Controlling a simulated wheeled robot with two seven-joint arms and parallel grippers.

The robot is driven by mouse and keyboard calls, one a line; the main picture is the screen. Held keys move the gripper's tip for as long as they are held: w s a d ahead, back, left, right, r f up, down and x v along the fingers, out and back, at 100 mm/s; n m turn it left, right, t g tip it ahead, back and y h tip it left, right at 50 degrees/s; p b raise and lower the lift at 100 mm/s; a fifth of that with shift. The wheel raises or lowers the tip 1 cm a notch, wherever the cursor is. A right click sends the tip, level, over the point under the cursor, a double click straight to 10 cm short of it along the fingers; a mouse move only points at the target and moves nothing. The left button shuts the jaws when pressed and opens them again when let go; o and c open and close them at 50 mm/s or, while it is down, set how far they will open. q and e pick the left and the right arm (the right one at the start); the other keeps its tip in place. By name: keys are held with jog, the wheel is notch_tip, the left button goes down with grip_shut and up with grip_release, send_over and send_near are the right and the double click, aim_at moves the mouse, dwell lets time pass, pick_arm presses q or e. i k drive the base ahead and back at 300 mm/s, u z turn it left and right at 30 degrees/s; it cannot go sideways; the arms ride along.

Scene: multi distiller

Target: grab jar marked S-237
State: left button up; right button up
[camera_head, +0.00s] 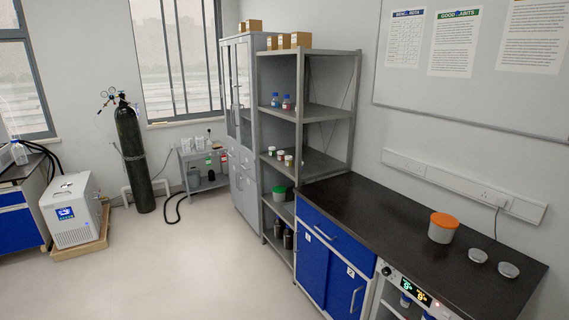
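No label reading S-237 is legible, so I cannot tell which container is that jar. A white jar with an orange lid (443,228) stands upright on the black counter (375,208) at the right. A green-lidded jar (279,193) stands on a lower level of the grey shelf rack (308,114). Several small jars (280,156) stand on the level above it. Bottles with blue (275,100) and red (287,103) colours stand higher up. Neither gripper is in view.
Two round silvery discs (508,270) lie on the counter. Blue cabinets (325,262) and a device with a lit display (413,290) are below it. A dark gas cylinder (134,158) and a white machine (72,212) stand at left. The floor (170,260) between is clear.

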aim_at(288, 159)
jog(key=u, duration=0.65)
jog(key=i, duration=2.5)
jog(key=z, duration=1.95)
